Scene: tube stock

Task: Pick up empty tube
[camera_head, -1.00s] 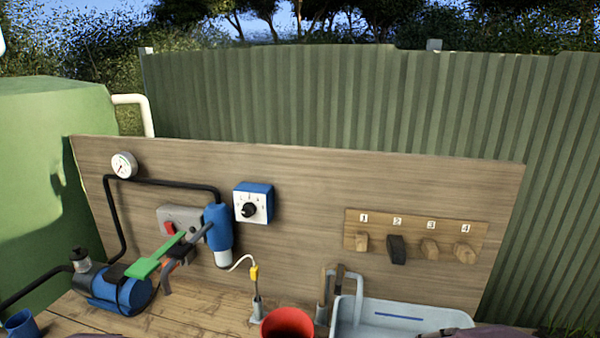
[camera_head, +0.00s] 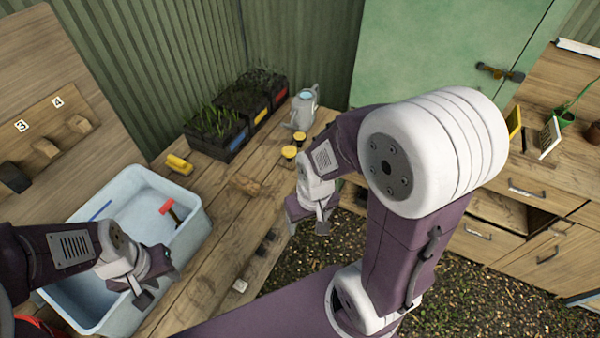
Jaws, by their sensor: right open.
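I cannot pick out an empty tube for certain. Black planter trays (camera_head: 212,150) with green seedlings stand at the back of the bench; single tubes in them are too small to tell apart. My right gripper (camera_head: 308,220) is open and empty, pointing down near the bench's front edge, in front of two yellow-topped cups (camera_head: 289,152). My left gripper (camera_head: 155,286) is over the right side of the pale blue tub (camera_head: 200,222); its jaw gap does not show clearly.
The tub holds a red-headed tool (camera_head: 168,208) and a blue stick (camera_head: 100,210). A yellow block (camera_head: 179,164), a brown lump (camera_head: 245,184) and a grey watering can (camera_head: 304,108) are on the bench (camera_head: 217,208). Gravel separates it from the wooden drawers (camera_head: 540,194) at right.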

